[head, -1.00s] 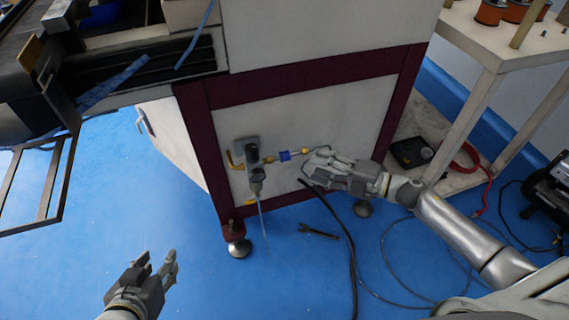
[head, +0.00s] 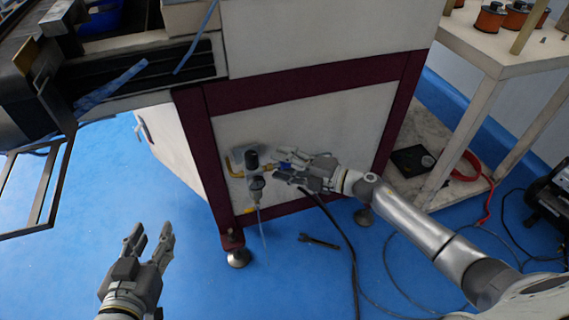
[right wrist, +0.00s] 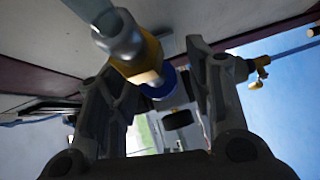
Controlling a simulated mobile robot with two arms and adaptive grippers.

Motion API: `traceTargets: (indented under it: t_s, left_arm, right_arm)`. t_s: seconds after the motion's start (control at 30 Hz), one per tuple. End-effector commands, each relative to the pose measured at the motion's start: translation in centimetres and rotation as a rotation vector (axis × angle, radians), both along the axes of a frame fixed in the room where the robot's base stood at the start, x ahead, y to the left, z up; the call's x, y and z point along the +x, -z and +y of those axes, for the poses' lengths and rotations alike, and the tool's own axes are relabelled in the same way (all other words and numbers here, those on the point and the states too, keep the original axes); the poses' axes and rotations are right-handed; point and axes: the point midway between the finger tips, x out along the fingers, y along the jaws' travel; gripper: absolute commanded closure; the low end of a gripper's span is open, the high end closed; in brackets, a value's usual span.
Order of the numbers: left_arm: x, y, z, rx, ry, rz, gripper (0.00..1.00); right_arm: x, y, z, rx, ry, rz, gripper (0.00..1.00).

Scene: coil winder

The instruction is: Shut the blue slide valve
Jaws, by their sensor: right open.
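The blue slide valve (head: 284,167) sits in the air line on the machine's side panel, partly hidden by my right gripper in the head view. In the right wrist view its blue sleeve (right wrist: 160,86) lies between the two fingers, behind a brass and grey fitting (right wrist: 143,55). My right gripper (head: 280,164) is open, with its fingers on either side of the valve; I cannot tell whether they touch it. The filter regulator (head: 256,182) hangs just left of the valve. My left gripper (head: 149,238) is open and empty above the floor at the lower left.
The machine's maroon frame (head: 300,82) surrounds the panel. A wrench (head: 318,241) and a black cable (head: 346,245) lie on the blue floor. A white table (head: 480,50) with copper spools stands at the right.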

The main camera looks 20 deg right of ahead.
Motion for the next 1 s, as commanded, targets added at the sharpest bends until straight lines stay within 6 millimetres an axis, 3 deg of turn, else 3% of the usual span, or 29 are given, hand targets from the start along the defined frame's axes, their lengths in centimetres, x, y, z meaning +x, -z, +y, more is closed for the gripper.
traceTargets:
  t_s: [0.1,0.47,0.67,0.87,1.0]
  left_arm:
    - [0.0,0.0,0.0,0.0,0.0,0.0,0.6]
    - [0.0,0.0,0.0,0.0,0.0,0.001,0.6]
    - [0.0,0.0,0.0,0.0,0.0,0.001,0.6]
    - [0.1,-0.2,0.0,-0.003,0.0,-0.013,0.6]
    - [0.2,-0.5,-0.1,-0.007,0.0,-0.027,0.6]
  right_arm:
    - [0.0,0.0,0.0,0.0,0.0,0.0,0.55]
    - [0.0,0.0,-0.1,0.0,0.001,0.0,1.0]
    - [0.0,0.0,-0.2,0.0,0.001,0.0,1.0]
    - [0.1,0.1,-2.3,-0.002,0.003,0.001,1.0]
    - [0.1,0.0,-2.6,0.0,0.002,0.001,1.0]
